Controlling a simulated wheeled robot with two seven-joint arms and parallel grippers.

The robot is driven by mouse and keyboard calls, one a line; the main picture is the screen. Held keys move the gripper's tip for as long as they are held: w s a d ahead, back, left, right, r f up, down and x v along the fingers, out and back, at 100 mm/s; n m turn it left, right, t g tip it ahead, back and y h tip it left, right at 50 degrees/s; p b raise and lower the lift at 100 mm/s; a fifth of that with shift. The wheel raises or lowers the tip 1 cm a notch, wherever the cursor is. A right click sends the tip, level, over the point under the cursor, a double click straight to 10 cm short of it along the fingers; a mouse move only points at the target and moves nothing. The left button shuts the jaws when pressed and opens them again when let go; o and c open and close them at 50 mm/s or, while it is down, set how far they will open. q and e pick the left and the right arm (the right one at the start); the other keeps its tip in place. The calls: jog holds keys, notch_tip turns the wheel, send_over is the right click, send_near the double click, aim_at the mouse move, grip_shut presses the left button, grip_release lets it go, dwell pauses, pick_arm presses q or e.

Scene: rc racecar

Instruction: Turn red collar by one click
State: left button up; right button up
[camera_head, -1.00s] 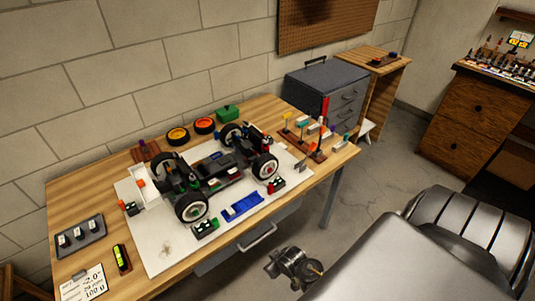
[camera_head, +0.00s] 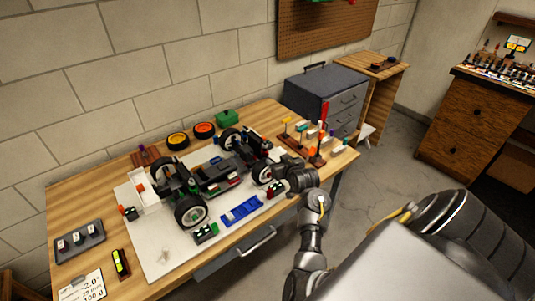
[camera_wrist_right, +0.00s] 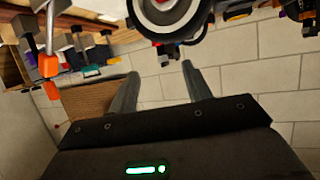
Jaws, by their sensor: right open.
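The RC car chassis (camera_head: 210,178) stands on a white mat (camera_head: 165,250) on the wooden workbench. Small red parts (camera_head: 266,147) show at its far right end, by a dark upright part; I cannot tell which is the red collar. My right gripper (camera_head: 273,180) reaches in from the right beside the near right wheel (camera_head: 262,171). In the right wrist view my right gripper (camera_wrist_right: 160,71) is open, with nothing between its fingers. A wheel (camera_wrist_right: 168,8) and a small dark part with red (camera_wrist_right: 168,48) lie beyond the fingertips. My left gripper is out of view.
A small red-and-black block (camera_head: 275,191) sits just below my right gripper. A blue tray (camera_head: 241,210) and a green-and-black block (camera_head: 206,233) lie along the mat's front. A tool stand (camera_head: 300,143) is close behind my right gripper. The mat's front left is clear.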

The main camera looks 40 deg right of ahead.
aim_at(265, 152)
jog(key=x, duration=1)
jog(key=shift+w+d+f+p, duration=0.15)
jog(key=shift+w+f+p, duration=0.05)
jog(key=shift+w+p, duration=0.15)
jog(key=c, duration=1)
jog(key=shift+w+a+m+g+h, duration=0.1)
jog(key=shift+a+m+g+h, duration=0.15)
jog(key=shift+m+h, duration=0.4)
jog(key=shift+w+a+m+g+h, duration=0.15)
jog(key=shift+m+g+h, duration=0.1)
jog(key=shift+m+h, duration=0.35)
jog(key=shift+a+r+m+g+h+b, duration=0.15)
jog(key=shift+m+g+h+b, duration=0.25)
jog(key=shift+m+g+h, duration=0.6)
jog(key=shift+h, duration=0.25)
jog(key=o, duration=1)
